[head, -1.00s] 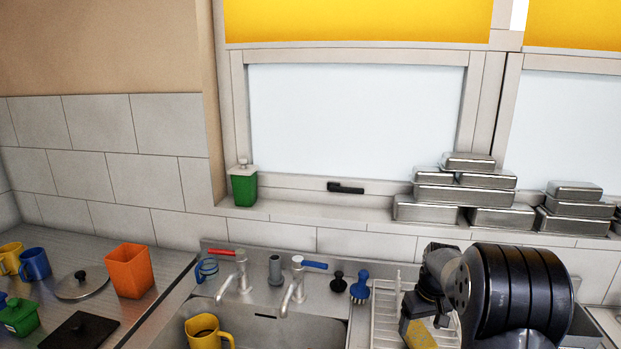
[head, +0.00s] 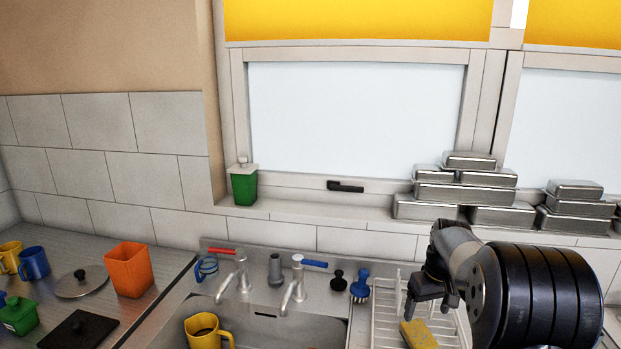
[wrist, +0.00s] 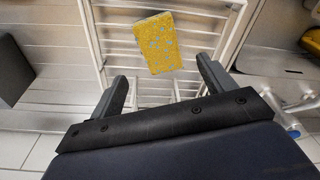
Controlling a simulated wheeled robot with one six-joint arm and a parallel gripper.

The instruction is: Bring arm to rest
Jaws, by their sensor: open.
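My gripper (head: 428,308) is at the lower right of the head view, over the white dish rack (head: 386,318). In the wrist view its two fingers (wrist: 163,88) stand wide apart with nothing between them. A yellow sponge (head: 417,335) lies on the rack just below the gripper. In the wrist view the sponge (wrist: 156,43) shows blue specks and lies ahead of the fingertips, apart from them. My dark arm hides part of the counter at the right.
A steel sink holds a yellow mug (head: 207,332). Two taps (head: 238,272) stand behind it, with a blue brush (head: 359,286) to their right. Stacked metal containers (head: 465,192) fill the sill behind my arm. An orange container (head: 129,270) stands on the left counter.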

